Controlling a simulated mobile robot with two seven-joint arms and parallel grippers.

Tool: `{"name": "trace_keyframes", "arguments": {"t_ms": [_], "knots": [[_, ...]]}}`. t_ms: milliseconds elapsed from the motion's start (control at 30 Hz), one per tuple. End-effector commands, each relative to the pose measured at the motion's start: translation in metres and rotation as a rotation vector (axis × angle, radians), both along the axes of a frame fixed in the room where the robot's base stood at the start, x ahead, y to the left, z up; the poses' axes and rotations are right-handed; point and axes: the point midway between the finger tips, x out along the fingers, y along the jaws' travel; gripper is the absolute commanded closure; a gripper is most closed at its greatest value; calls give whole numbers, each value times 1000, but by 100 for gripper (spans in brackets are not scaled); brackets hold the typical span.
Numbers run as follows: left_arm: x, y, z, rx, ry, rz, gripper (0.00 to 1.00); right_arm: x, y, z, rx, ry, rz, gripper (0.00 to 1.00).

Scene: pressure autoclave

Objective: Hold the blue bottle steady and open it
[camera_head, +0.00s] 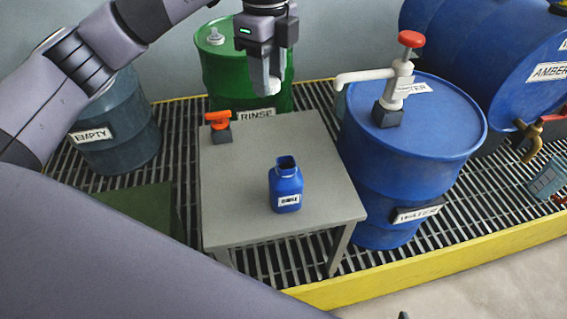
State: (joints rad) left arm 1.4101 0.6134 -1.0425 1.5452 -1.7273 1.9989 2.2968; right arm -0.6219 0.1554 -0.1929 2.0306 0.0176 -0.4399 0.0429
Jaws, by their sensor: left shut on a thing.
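The blue bottle (286,188) stands upright on the grey table, with a white label on its front. Its neck shows a dark open mouth and no cap on it. My left gripper (266,88) is above and behind the bottle, in front of the green drum, apart from the bottle and pointing down. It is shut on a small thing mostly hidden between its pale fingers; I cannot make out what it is. Nothing holds the bottle. My right gripper is not in view.
The grey table (240,215) also bears an orange-handled item (219,124) at its back left. A green drum (225,75) stands behind, a blue drum with a pump (385,195) at the right, and a dark drum (118,130) at the left. The tabletop around the bottle is clear.

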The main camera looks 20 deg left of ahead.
Motion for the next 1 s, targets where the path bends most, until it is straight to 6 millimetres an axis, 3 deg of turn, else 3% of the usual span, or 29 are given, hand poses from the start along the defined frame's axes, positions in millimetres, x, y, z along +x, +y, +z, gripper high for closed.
{"name": "trace_keyframes", "arguments": {"t_ms": [233, 700, 800, 1000], "knots": [[-3, 8, -11, -1, 3, 2, 98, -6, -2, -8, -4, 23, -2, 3], [-4, 8, -129, 1, 4, 3, 98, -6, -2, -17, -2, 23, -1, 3], [-4, 8, -145, 0, 3, 3, 98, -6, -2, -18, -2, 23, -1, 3], [-3, 8, -160, 0, 1, 4, 98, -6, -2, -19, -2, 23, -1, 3]]}}
